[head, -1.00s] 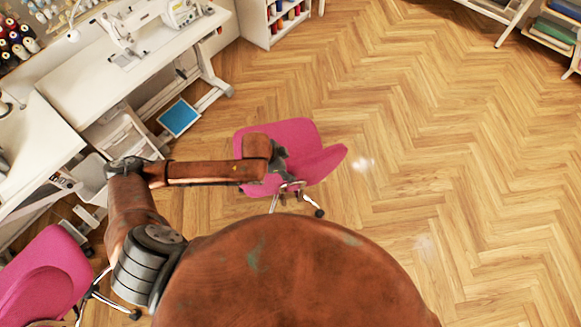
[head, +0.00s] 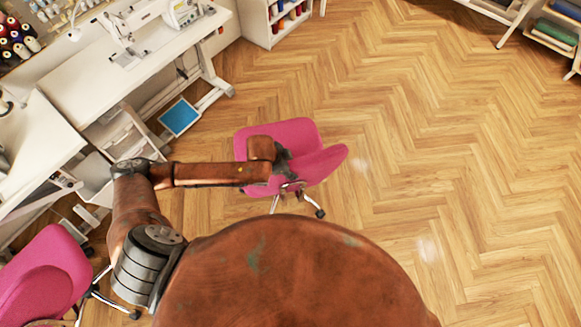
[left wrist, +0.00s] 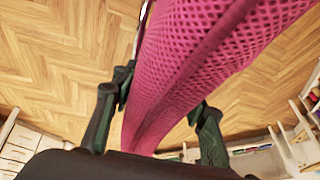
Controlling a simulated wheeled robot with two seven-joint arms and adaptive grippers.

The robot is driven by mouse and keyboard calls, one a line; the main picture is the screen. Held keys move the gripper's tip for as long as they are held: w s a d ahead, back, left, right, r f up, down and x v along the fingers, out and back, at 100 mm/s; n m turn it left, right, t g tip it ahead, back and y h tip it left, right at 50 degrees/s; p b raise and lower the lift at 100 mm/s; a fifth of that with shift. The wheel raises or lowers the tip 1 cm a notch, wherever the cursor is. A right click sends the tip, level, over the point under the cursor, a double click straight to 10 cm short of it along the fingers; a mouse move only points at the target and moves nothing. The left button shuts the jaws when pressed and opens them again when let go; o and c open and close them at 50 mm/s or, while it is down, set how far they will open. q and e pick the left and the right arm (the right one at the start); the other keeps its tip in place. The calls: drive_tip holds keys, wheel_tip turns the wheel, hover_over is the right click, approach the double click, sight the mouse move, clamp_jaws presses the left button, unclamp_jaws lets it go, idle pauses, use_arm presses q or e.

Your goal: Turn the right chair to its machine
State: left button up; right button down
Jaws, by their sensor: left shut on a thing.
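The right chair (head: 320,164) is pink, on a metal base with casters, in the middle of the head view. It stands on the floor, apart from the right sewing machine (head: 181,12) and its white table (head: 120,75) at the upper left. My left gripper (head: 284,163) is at the chair, its arm reaching across from the left. In the left wrist view, its two dark fingers (left wrist: 160,118) lie on either side of a pink mesh edge (left wrist: 195,65) of the chair, shut on it. The arm covers part of the chair. My right gripper is out of view.
Another pink chair (head: 45,272) is at the lower left. A blue pedal-like plate (head: 179,117) lies under the table. A white shelf with spools (head: 262,30) stands at the top. Wood floor (head: 450,150) to the right is open.

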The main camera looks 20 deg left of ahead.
use_arm(q)
clamp_jaws()
